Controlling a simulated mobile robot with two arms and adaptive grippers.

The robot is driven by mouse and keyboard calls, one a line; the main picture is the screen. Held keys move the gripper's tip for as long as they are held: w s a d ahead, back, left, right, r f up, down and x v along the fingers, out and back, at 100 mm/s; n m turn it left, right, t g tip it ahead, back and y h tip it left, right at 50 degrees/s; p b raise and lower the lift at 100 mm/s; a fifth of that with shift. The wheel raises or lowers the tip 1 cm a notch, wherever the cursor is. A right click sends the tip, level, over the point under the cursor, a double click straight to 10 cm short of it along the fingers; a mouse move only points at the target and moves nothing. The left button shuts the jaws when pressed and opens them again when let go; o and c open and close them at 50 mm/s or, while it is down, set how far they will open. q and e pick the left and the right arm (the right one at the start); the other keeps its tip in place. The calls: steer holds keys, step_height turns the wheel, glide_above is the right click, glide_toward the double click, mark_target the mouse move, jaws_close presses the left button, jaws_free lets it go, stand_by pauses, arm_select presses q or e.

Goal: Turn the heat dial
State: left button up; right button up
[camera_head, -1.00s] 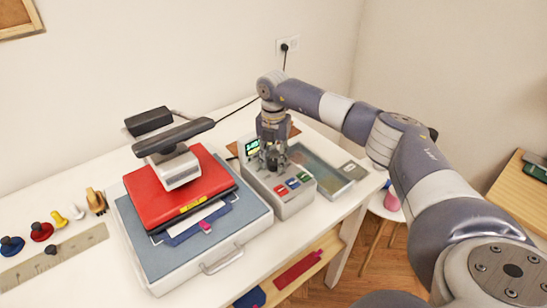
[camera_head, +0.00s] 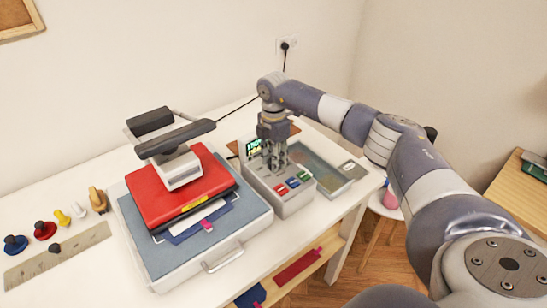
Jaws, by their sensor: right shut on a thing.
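The grey control box (camera_head: 291,202) stands on the white table, right of the red heat press (camera_head: 180,197). It has a small green-lit display (camera_head: 254,147) at its back and red, green and blue buttons (camera_head: 292,182) at its front. My right gripper (camera_head: 276,168) points down over the top of the box, between display and buttons. Its fingers are shut on what seems to be the heat dial, which the fingers mostly hide. My left gripper is not in view.
A grey tray (camera_head: 352,172) lies right of the box. A ruler (camera_head: 58,256) and several coloured knob-like pieces (camera_head: 45,230) lie at the left. A lower shelf (camera_head: 318,262) holds red and blue pieces. A round stool (camera_head: 384,207) stands right of the table.

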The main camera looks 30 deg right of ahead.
steer(key=shift+w+d+r, duration=0.1)
steer(key=shift+w+r, duration=0.05)
steer(key=shift+r, duration=0.1)
steer(key=o, duration=1.1)
steer(key=shift+c, duration=0.2)
steer(key=shift+f, duration=0.15)
step_height(320, 180, up, 12)
